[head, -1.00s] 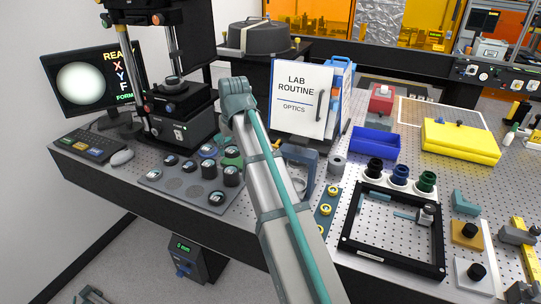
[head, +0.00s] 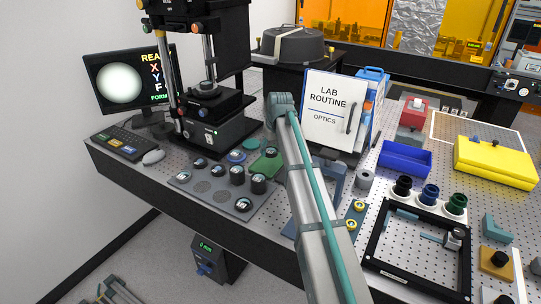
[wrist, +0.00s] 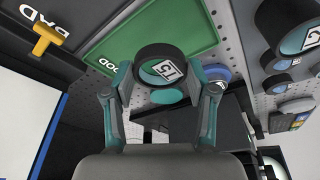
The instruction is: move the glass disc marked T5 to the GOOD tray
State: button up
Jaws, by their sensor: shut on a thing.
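The T5 glass disc (wrist: 166,53) has a thick dark rim and a white label in the wrist view. My gripper (wrist: 160,80) is shut on it, with a finger on each side. The GOOD tray (wrist: 115,30) is green and lies behind the disc in that view, its lettering partly hidden. I cannot tell whether disc and tray touch. In the head view the green tray (head: 268,165) lies left of my arm, partly covered by it.
A grey rack (head: 203,188) with several dark-rimmed discs stands left of the green tray. The instrument (head: 215,132) rises behind them. The LAB ROUTINE binder (head: 333,120) stands right of my arm. A yellow T-shaped piece (wrist: 42,42) lies by the other lettered tray in the wrist view.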

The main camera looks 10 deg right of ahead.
aim_at(271, 148)
jog(key=shift+w+f+p, duration=0.35)
jog(key=shift+w+f, duration=0.9)
jog(key=shift+f, duration=1.7)
jog(key=shift+f, duration=0.15)
jog(key=o, duration=1.2)
jog(key=b+v, duration=0.2)
jog(key=v, duration=1)
